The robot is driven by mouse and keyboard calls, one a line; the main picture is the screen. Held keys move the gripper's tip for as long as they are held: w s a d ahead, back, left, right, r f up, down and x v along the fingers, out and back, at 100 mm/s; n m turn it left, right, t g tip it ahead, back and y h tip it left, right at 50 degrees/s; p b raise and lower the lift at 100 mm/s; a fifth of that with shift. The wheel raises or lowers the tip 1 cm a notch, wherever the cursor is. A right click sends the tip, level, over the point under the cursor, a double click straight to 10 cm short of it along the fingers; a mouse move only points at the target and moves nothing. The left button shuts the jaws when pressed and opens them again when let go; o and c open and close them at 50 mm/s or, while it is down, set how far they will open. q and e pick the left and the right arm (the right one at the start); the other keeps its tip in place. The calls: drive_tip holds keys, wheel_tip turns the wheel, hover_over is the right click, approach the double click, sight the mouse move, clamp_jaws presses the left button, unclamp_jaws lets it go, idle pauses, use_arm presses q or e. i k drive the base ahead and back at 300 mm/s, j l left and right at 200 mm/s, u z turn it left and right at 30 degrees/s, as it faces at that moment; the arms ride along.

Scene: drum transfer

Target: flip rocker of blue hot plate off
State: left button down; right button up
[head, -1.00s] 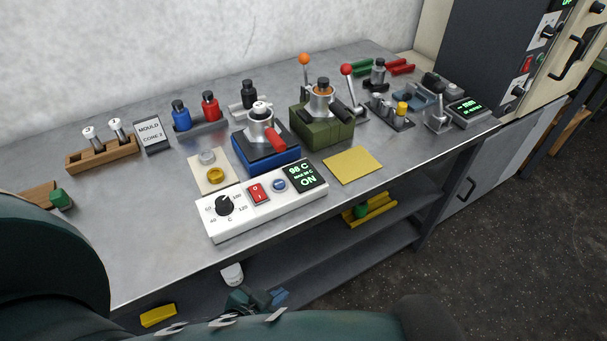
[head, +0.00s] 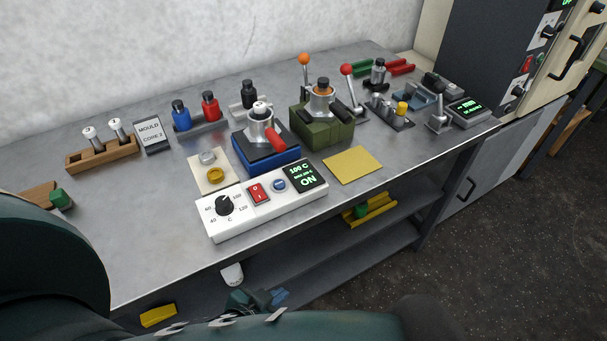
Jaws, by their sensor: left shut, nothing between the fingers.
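The blue hot plate (head: 267,160) sits on the bench with a silver vessel (head: 262,128) with a red handle on top. Its white control box (head: 264,207) stands in front, near the bench's front edge. The red rocker (head: 258,193) is between the black dial (head: 224,205) and a blue round button (head: 279,185). The green display (head: 305,176) reads 100 C and ON. My left gripper (head: 279,296) is low in front of the bench, below the control box and away from the rocker. It is shut and empty, partly hidden by my arm. My right gripper is out of view.
A green block (head: 322,132) with a vessel and an orange-knobbed lever stands right of the hot plate. A yellow plate (head: 353,165) lies right of the control box.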

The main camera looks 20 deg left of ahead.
sight(256, 191)
drive_tip(key=u, duration=0.95)
